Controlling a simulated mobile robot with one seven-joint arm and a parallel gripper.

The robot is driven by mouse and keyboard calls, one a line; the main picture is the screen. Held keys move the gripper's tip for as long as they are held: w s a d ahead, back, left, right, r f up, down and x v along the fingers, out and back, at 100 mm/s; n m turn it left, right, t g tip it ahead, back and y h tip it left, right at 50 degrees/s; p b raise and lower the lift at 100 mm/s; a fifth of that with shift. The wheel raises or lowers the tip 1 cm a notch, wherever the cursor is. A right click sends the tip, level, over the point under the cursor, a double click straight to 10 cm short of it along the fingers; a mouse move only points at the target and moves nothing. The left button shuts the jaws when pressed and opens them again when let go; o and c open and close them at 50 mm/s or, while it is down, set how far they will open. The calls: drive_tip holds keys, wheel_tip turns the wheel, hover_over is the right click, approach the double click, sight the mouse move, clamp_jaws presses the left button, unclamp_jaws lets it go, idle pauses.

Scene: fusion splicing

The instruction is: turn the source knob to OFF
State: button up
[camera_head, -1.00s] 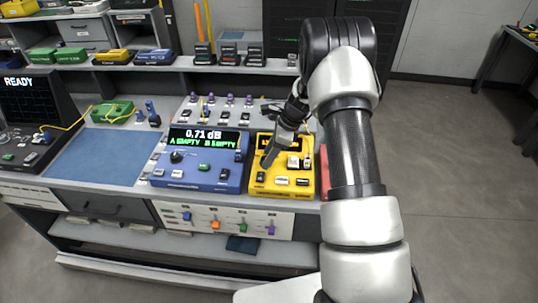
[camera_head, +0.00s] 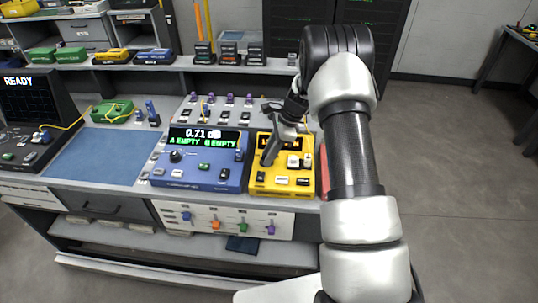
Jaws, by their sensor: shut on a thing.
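The source is the yellow box (camera_head: 285,192) on the bench, just left of my forearm, with several white and dark buttons and a small display mostly hidden by my gripper. My gripper (camera_head: 267,160) reaches down onto the left part of the yellow box's top face. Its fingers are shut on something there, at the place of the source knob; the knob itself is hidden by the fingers. I cannot read which way the knob points.
A blue meter (camera_head: 202,180) stands close to the left of the yellow box, its display reading 0.71 dB. A red item (camera_head: 324,172) lies between the yellow box and my arm. A blue mat (camera_head: 100,157) is bare at the left. A rear shelf (camera_head: 225,67) holds several devices.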

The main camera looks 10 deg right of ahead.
drive_tip(key=n, duration=0.1)
drive_tip(key=n+g, duration=0.1)
drive_tip(key=n, duration=0.1)
drive_tip(key=n+b, duration=0.1)
drive_tip(key=shift+w+f+n+g, duration=0.1)
drive_tip(key=shift+w+n+g, duration=0.15)
drive_tip(key=shift+n+g, duration=0.05)
drive_tip(key=n, duration=0.1)
drive_tip(key=n+g+b, duration=0.1)
drive_tip(key=n, duration=0.1)
drive_tip(key=shift+w+n+h, duration=0.2)
drive_tip(key=shift+n+h, duration=0.1)
drive_tip(key=shift+h, duration=0.1)
drive_tip(key=n, duration=0.1)
drive_tip(key=n+g+h, duration=0.1)
drive_tip(key=n, duration=0.1)
drive_tip(key=shift+a+n+b, duration=0.2)
drive_tip(key=shift+n+b, duration=0.1)
drive_tip(key=shift+b, duration=0.05)
drive_tip(key=shift+w+a+n+g+h, duration=0.1)
drive_tip(key=shift+n+g+h, duration=0.2)
drive_tip(key=shift+n, duration=0.6)
drive_tip(key=shift+w+a+n+g+h, duration=0.1)
drive_tip(key=shift+n+g+h, duration=0.15)
drive_tip(key=shift+n, duration=0.65)
drive_tip(key=o, duration=1.1)
drive_tip(key=shift+s, duration=0.1)
drive_tip(key=shift+c, duration=0.2)
drive_tip(key=shift+r, duration=0.2)
